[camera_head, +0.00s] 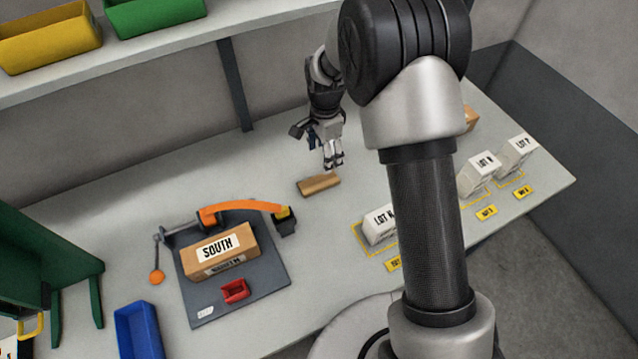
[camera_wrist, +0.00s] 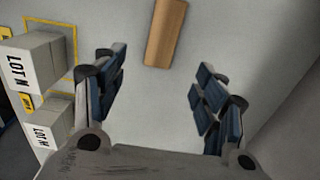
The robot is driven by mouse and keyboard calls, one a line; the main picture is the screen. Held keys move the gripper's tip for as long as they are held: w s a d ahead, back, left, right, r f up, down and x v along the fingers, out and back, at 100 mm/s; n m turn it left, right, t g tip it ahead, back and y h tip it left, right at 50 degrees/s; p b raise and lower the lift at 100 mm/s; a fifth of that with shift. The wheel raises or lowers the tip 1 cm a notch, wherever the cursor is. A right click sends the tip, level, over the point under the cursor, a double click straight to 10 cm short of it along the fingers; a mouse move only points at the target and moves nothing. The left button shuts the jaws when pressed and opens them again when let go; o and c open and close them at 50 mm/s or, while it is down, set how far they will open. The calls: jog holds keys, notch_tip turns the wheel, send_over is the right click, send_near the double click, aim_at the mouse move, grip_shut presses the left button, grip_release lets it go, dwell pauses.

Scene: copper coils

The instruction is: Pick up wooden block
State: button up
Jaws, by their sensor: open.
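A tan wooden block (camera_head: 319,185) lies flat on the grey table in the head view, near the middle. In the wrist view the wooden block (camera_wrist: 164,32) is at the top, ahead of the fingers and between their lines, with its upper end cut off by the frame. My gripper (camera_head: 333,160) is just above and behind the block in the head view. In the wrist view my gripper (camera_wrist: 162,88) shows its two blue-padded fingers wide apart with nothing between them. The block and fingers look apart.
A SOUTH box (camera_head: 221,249) sits on a dark mat (camera_head: 265,265) with an orange-armed fixture (camera_head: 245,208). White LOT boxes (camera_head: 379,225) stand right of the block, also in the wrist view (camera_wrist: 36,70). A blue bin (camera_head: 138,331) is front left. Bare table surrounds the block.

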jog(key=b, duration=0.1)
send_over(321, 181)
jog(key=f, duration=0.6)
jog(key=shift+w+d+f, duration=0.1)
jog(key=shift+d+f, duration=0.2)
jog(key=shift+d, duration=0.1)
jog(key=shift+a+f+b, duration=0.2)
jog(key=shift+f+b, duration=0.25)
jog(key=shift+f, duration=0.9)
jog(key=shift+a+f+b, duration=0.2)
jog(key=shift+f+b, duration=0.25)
jog(key=shift+f, duration=0.85)
jog(key=shift+r, duration=0.1)
jog(key=shift+c, duration=0.4)
jog(key=c, duration=1.1)
